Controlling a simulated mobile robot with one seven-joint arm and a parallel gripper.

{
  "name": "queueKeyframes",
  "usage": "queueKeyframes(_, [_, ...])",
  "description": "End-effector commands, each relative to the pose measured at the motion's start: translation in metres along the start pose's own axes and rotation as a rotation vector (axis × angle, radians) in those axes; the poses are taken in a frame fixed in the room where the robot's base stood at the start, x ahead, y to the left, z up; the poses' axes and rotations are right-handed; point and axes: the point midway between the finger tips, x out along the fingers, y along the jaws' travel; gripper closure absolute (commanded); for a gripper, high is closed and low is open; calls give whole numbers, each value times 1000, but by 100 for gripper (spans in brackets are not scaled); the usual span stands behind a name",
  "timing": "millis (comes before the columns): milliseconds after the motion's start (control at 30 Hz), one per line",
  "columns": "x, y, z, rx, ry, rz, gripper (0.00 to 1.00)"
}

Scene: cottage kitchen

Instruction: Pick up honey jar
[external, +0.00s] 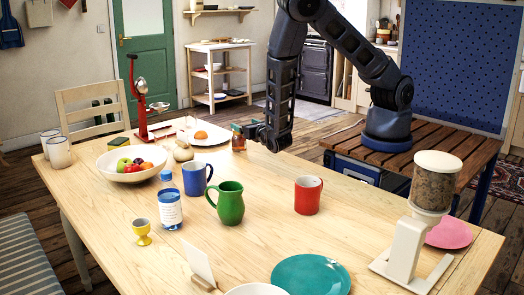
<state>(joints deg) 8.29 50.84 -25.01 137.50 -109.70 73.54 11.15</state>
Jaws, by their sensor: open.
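A small amber jar (238,141), which looks like the honey jar, stands at the far side of the wooden table. My arm reaches down from above on the right. My gripper (247,132) is open, low over the table and right at the jar's right side. In this view its fingers overlap the jar's edge. I cannot tell whether the fingers are around the jar or only beside it, or whether they touch it.
Nearer stand a blue mug (195,179), a green mug (230,204), a red mug (307,196) and a fruit bowl (110,168). The table right of the jar is clear.

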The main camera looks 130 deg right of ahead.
Motion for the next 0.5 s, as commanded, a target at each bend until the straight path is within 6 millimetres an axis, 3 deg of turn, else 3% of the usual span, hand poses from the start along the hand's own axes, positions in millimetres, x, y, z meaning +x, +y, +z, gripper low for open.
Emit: queueKeyframes(500, [0,0,-64,-2,1,-2,20])
